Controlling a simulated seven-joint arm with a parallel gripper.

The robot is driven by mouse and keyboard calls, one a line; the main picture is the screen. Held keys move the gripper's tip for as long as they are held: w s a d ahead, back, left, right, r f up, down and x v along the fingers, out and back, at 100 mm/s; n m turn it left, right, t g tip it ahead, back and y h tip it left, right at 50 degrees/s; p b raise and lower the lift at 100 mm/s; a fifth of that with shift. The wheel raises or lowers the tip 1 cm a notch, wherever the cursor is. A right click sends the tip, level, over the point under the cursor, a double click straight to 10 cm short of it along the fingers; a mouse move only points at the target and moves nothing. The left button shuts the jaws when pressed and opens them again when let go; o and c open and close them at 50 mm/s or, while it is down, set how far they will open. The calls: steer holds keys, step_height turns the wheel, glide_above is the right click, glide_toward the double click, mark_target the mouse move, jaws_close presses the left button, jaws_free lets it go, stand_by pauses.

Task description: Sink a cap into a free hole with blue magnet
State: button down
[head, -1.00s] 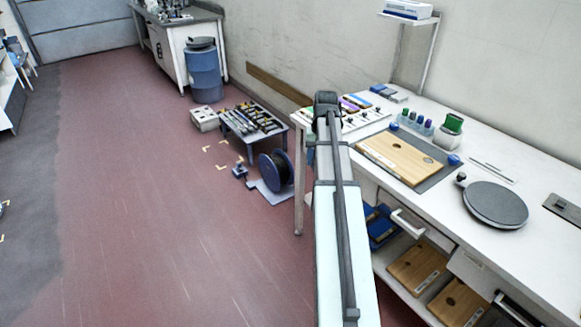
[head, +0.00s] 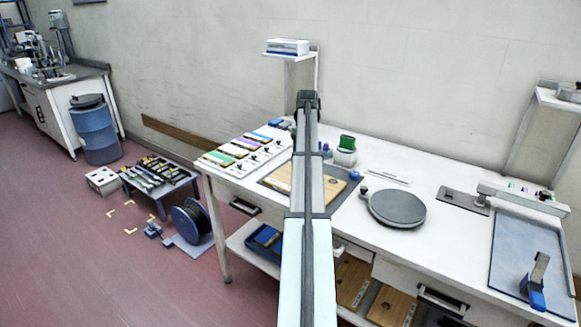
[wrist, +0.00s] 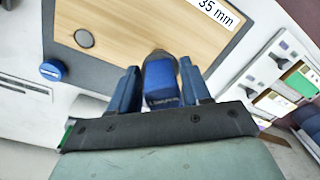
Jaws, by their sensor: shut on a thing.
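My gripper (wrist: 165,92) is shut on a blue and dark grey block (wrist: 162,82), which looks like the blue magnet. Whether a cap hangs under it is hidden. The wooden board (wrist: 130,35) lies beyond the fingers in the wrist view, with a "35 mm" label. A round dark-rimmed spot (wrist: 84,38) shows in the board; I cannot tell whether it is an empty hole or filled. In the head view the board (head: 340,188) is partly behind my arm, and my gripper is hidden there.
A blue knob (wrist: 52,72) stands beside the board. On the bench are a green-topped holder (head: 346,147), a round grey plate (head: 397,208), coloured strips (head: 238,148) at left and a blue-grey tray (head: 525,255) at right. More boards (head: 388,306) lie on the shelf below.

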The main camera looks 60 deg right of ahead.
steer(key=shift+w+d+r+n, duration=0.2)
steer(key=shift+w+d+n, duration=0.15)
steer(key=shift+d, duration=0.2)
steer(key=shift+w+d+r+n, duration=0.2)
steer(key=shift+w+d+n, duration=0.15)
steer(key=shift+d, duration=0.15)
steer(key=shift+f, duration=0.1)
steer(key=shift+f, duration=3.15)
steer(key=shift+s+f, duration=0.15)
steer(key=shift+f, duration=0.6)
stand_by(0.7)
steer(key=shift+a, duration=0.15)
